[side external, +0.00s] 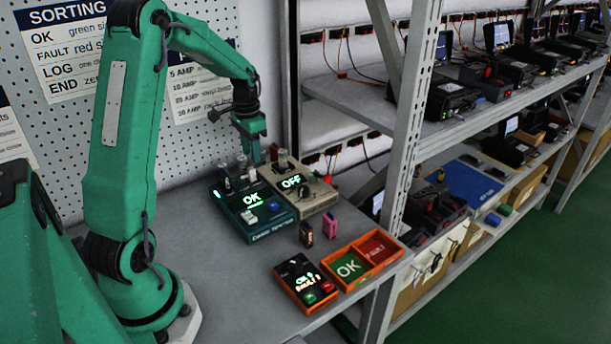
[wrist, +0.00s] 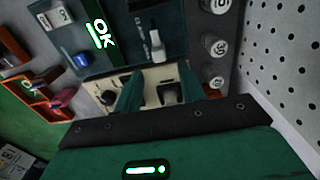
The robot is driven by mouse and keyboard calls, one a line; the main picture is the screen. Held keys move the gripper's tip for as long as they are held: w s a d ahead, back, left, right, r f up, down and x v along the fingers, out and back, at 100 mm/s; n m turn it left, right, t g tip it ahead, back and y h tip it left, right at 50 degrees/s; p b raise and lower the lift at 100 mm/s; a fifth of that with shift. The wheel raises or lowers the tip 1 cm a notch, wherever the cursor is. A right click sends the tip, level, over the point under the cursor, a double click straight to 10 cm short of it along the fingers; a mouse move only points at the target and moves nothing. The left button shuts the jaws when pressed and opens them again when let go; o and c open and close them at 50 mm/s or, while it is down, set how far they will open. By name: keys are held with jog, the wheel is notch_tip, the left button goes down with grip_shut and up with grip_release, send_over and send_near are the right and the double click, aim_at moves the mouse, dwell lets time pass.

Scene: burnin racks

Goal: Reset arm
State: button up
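My gripper (side external: 261,160) hangs high at the back of the bench, above the testers. In the wrist view my gripper (wrist: 158,88) shows two green fingers apart, with nothing held between them. A teal tester (side external: 266,226) with a lit "OK" display stands below and in front of it. A beige unit (side external: 327,199) with a lit "OFF" display stands beside the tester; it also shows in the wrist view (wrist: 150,76) behind the fingers.
An orange tray (side external: 352,285) with green OK and red FAULT compartments lies at the front edge. A counter box (side external: 292,271) with buttons is beside it. A brown block (side external: 306,235) and a pink block (side external: 330,224) stand nearby.

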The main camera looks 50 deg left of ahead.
jog(key=shift+r, duration=0.7)
jog(key=shift+d+r, duration=0.15)
jog(key=shift+d, duration=0.05)
jog(key=s+d+r+t, duration=0.1)
jog(key=d+r, duration=0.5)
jog(key=d, duration=0.2)
jog(key=s+d+r+t, duration=0.2)
jog(key=s+d, duration=0.4)
jog(key=d, duration=0.3)
jog(key=s+d+r+t, duration=0.2)
jog(key=s+d+r, duration=0.2)
jog(key=s+d, duration=0.3)
jog(key=shift+s+d+t, duration=0.3)
jog(key=shift+d, duration=0.75)
